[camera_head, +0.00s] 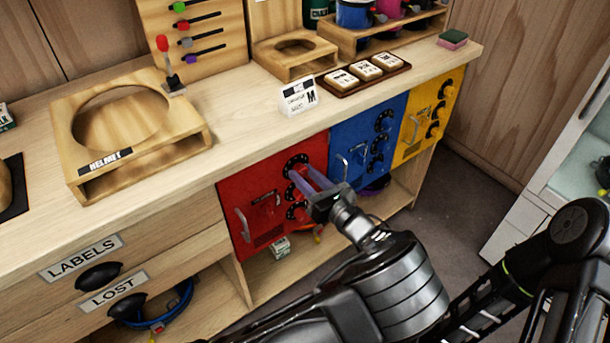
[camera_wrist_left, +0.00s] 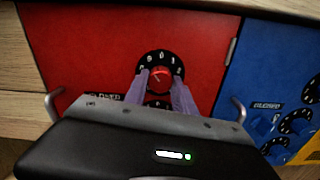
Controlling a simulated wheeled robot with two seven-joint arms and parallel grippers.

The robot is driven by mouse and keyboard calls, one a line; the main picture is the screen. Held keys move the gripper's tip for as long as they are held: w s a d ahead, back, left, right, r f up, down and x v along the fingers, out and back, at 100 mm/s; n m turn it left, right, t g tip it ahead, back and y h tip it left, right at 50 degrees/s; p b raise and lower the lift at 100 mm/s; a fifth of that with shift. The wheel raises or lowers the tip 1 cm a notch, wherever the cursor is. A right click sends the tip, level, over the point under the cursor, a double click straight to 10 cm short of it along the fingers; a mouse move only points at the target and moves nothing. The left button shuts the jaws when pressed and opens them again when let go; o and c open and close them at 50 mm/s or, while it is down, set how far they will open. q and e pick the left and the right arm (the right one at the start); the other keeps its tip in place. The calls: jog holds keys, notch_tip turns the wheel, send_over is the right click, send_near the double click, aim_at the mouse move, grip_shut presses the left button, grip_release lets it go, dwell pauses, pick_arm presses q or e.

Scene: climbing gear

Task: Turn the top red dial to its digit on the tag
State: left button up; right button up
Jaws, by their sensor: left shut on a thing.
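The red door (camera_head: 240,190) on the cabinet front carries a column of black dials with red knobs. My left gripper (camera_head: 301,177) reaches the top red dial (camera_head: 297,160), its pale purple fingers shut on the red knob. In the left wrist view the top dial (camera_wrist_left: 160,58) shows white digits around its rim, with 0 and 1 near the top, and the fingers of my left gripper (camera_wrist_left: 160,77) sit either side of its knob. Lower dials are partly hidden behind the gripper. A white card (camera_head: 298,97) stands on the counter above; its small print is unreadable. My right gripper is out of view.
A blue door (camera_head: 368,140) and a yellow door (camera_head: 428,115) with similar dials stand to the right. Metal handles jut from the doors. A wooden helmet stand (camera_head: 190,140) and a tray of white tiles (camera_head: 362,72) are on the counter.

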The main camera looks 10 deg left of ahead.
pick_arm(q)
grip_shut()
jog(key=shift+n, duration=0.5)
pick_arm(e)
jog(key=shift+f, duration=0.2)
pick_arm(q)
jog(key=n+b, duration=0.2)
jog(key=n, duration=0.3)
jog(key=shift+f+b, duration=0.15)
jog(key=shift+b, duration=0.25)
jog(key=n+b, duration=0.2)
jog(key=n, duration=0.2)
jog(key=shift+n, duration=0.4)
jog(key=n+b, duration=0.4)
jog(key=shift+n, duration=0.3)
jog(key=n+b, duration=0.6)
jog(key=shift+f, duration=0.15)
jog(key=n+b, duration=0.6)
jog(key=b, duration=0.1)
jog(key=shift+b, duration=0.35)
jog(key=shift+r+n+b, duration=0.35)
jog(key=shift+n+b, duration=0.35)
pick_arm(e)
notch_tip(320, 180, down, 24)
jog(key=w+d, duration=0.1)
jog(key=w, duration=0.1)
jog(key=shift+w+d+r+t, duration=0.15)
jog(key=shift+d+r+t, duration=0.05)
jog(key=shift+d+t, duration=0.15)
